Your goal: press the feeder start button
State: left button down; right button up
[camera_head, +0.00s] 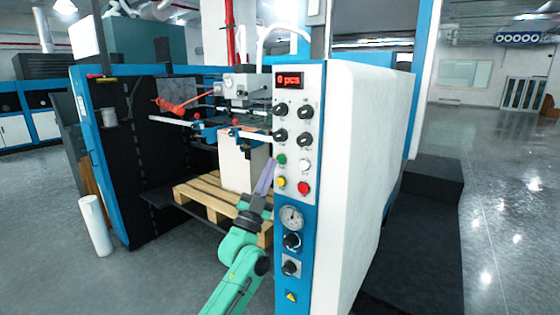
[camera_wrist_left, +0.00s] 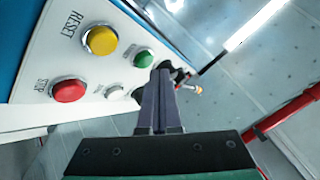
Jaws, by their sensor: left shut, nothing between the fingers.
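The control panel (camera_head: 297,172) on the front of the machine carries a green button (camera_head: 282,159), a white button (camera_head: 305,165), a yellow button (camera_head: 281,182) and a red button (camera_head: 303,188). In the left wrist view the green button (camera_wrist_left: 143,57) sits just left of the fingertips; its label is too small to read. The yellow button (camera_wrist_left: 101,40) is marked RESET and the red one (camera_wrist_left: 69,90) STOP. My left gripper (camera_head: 268,166) is shut and empty, pointing up just left of the green button. Any gap to the panel is unclear. My right gripper is not visible.
Above the buttons are black knobs (camera_head: 281,109) and a red display (camera_head: 289,80) reading 0 pcs. A gauge (camera_head: 291,217) and more knobs sit below. A wooden pallet (camera_head: 205,200) lies behind my left arm. A white roll (camera_head: 95,225) stands at left.

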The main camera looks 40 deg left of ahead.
pick_arm(q)
jog(key=shift+w, duration=0.45)
jog(key=shift+w, duration=0.35)
dwell(0.6)
jog(key=shift+s, duration=0.8)
